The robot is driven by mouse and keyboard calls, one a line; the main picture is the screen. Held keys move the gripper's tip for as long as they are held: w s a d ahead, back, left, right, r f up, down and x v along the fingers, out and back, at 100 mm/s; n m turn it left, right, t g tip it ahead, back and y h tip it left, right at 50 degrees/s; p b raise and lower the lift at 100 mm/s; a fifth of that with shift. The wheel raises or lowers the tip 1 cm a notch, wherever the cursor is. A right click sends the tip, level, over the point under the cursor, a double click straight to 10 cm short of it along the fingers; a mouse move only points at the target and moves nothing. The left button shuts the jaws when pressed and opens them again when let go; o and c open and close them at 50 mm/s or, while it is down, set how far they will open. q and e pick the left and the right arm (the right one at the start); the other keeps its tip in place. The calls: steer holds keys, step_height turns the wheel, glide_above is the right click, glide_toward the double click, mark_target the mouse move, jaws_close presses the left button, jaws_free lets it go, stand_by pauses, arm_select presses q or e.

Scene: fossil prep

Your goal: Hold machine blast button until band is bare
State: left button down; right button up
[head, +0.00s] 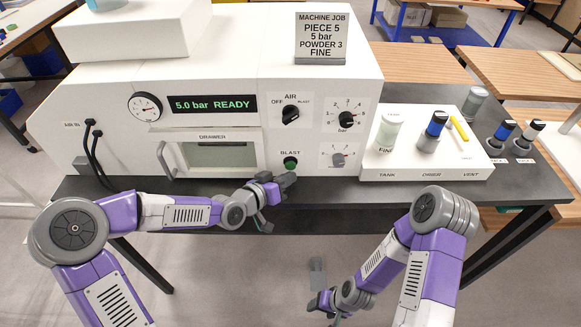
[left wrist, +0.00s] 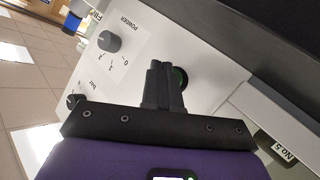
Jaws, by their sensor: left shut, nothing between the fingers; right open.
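The white blasting machine (head: 245,75) stands on the dark bench. Its display (head: 213,104) reads "5.0 bar READY". The green BLAST button (head: 290,162) is low on the front panel; it also shows in the left wrist view (left wrist: 181,79), partly behind my fingers. My left gripper (head: 287,181) is shut and empty, just below and in front of the button in the head view. I cannot tell whether its fingertips (left wrist: 160,72) touch the button. My right gripper (head: 324,302) is open and empty, low in front of the bench. I cannot make out the band.
The drawer (head: 212,156) with its handle is left of the button. The AIR knob (head: 290,115), bar knob (head: 347,119) and powder knob (head: 338,159) are near it. A job sign (head: 321,38) stands on top. A white tray (head: 425,172) with canisters is at right.

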arm_select(q)
steer(key=s, duration=0.5)
steer(key=shift+b, duration=0.3)
stand_by(1.1)
